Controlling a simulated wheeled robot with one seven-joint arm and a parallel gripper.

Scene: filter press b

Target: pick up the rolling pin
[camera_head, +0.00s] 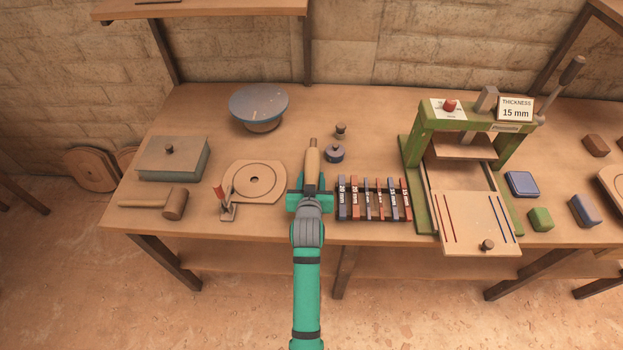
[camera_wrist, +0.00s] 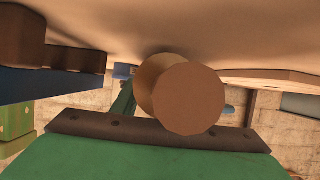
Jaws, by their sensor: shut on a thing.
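The rolling pin (camera_head: 312,166) is a tan wooden cylinder with a thin darker handle at its far end. It points away from me over the middle of the bench. My gripper (camera_head: 310,193), teal and grey, is shut on its near part, with jaws on either side. In the wrist view the pin (camera_wrist: 188,98) shows end-on as a round brown face, close above a dark finger bar of my gripper. The near handle is hidden in the head view. I cannot tell whether the pin touches the bench.
A rack of labelled spacer bars (camera_head: 373,200) stands close on the right, with a green press (camera_head: 420,150) beyond.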

